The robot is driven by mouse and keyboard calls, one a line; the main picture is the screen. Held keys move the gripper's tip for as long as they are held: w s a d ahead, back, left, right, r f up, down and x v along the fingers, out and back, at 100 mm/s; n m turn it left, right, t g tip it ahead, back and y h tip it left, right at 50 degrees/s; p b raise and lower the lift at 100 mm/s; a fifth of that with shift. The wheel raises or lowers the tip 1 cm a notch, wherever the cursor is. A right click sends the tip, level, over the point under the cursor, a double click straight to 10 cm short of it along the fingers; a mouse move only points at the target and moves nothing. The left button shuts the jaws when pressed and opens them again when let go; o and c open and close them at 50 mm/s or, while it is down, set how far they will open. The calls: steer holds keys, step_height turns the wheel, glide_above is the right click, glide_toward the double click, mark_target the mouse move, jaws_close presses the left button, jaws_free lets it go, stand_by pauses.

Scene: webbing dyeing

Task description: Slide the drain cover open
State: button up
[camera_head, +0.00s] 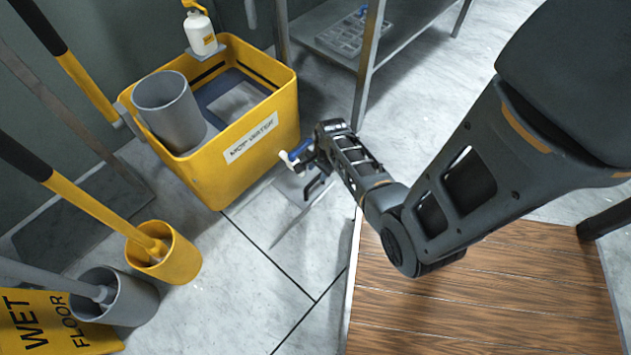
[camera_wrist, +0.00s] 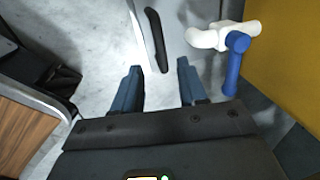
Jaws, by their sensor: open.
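A flat pale grey plate (camera_head: 300,215) lies low at the floor in front of the yellow mop-water bin; I cannot tell for sure that it is the drain cover. A black curved bar (camera_wrist: 157,40) like a handle shows beside a thin pale strip (camera_wrist: 137,22) in the wrist view. My gripper (camera_wrist: 160,72) is open and empty, its two blue-grey fingers pointing toward the bar's near end. In the head view my gripper (camera_head: 306,168) is beside the bin's front right corner, partly hiding the plate. No drain opening is visible.
The yellow bin (camera_head: 215,185) has a white spout with a blue lever (camera_wrist: 234,55) close to my right finger. A wooden platform (camera_head: 480,300) lies right, a metal shelf (camera_head: 330,40) behind. Yellow (camera_head: 175,262) and grey (camera_head: 130,300) brush holders stand left. The floor between is clear.

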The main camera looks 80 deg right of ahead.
mark_target(315, 180)
steer(key=f+b, duration=0.1)
steer(key=f, duration=0.1)
steer(key=f+b, duration=0.1)
steer(key=f, duration=0.1)
steer(key=w+f+b, duration=0.1)
steer(key=f, duration=0.1)
steer(key=shift+d+f+b, duration=0.3)
steer(key=shift+d+b, duration=0.05)
steer(key=shift+b, duration=0.05)
jaws_close()
steer(key=shift+w, duration=0.1)
